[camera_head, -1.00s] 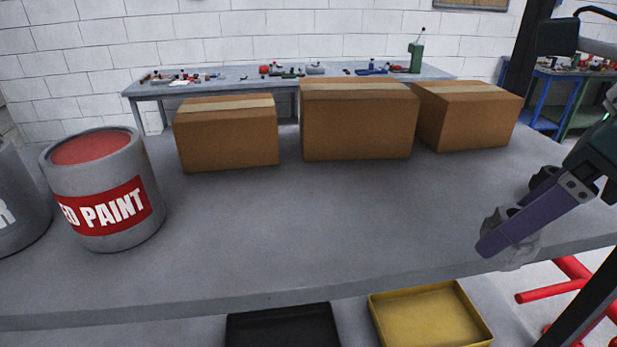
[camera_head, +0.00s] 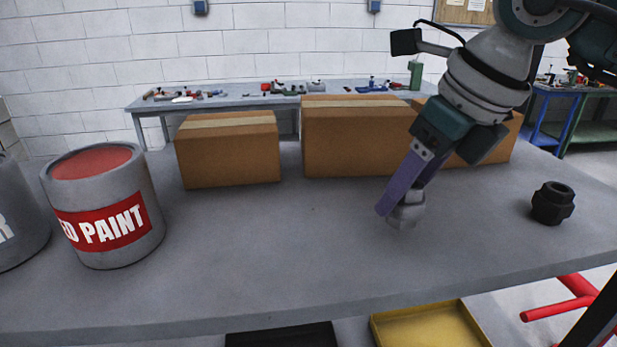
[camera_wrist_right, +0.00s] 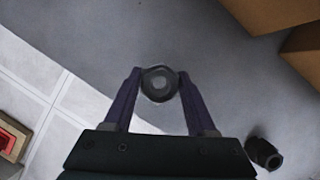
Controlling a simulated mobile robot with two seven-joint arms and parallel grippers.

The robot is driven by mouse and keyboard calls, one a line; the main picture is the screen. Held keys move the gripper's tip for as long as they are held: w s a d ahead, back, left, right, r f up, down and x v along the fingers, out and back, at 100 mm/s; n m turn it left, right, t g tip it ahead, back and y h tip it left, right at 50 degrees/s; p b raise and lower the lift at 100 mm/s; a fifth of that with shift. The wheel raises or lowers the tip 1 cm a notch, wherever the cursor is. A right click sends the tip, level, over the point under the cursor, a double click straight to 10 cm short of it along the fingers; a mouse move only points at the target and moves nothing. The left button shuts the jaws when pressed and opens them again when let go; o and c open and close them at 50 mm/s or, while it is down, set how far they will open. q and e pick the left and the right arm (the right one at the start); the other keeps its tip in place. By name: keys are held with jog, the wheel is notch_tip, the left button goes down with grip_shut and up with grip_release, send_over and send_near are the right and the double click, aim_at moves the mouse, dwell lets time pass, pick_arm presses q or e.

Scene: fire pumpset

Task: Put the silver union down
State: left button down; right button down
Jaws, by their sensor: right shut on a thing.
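The silver union (camera_head: 408,213) is a pale grey fitting at the lower end of my right gripper (camera_head: 396,203), over the middle right of the grey table (camera_head: 270,240). In the right wrist view the union (camera_wrist_right: 159,84) sits between the two purple fingertips, its round end and hole facing the camera. The fingers are shut on it. It is very close to the table top; I cannot tell whether it touches. My left gripper is not in view.
A black fitting (camera_head: 552,203) stands on the table to the right. Cardboard boxes (camera_head: 228,150) line the back edge, and a red paint can (camera_head: 105,205) stands at the left. The middle of the table is clear. A yellow tray (camera_head: 430,327) is below the front edge.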

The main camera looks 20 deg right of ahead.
aim_at(413, 198)
jog(key=shift+f+b, duration=0.7)
jog(key=shift+f, duration=0.8)
jog(key=shift+f, duration=0.15)
jog(key=shift+c, duration=1)
grip_release()
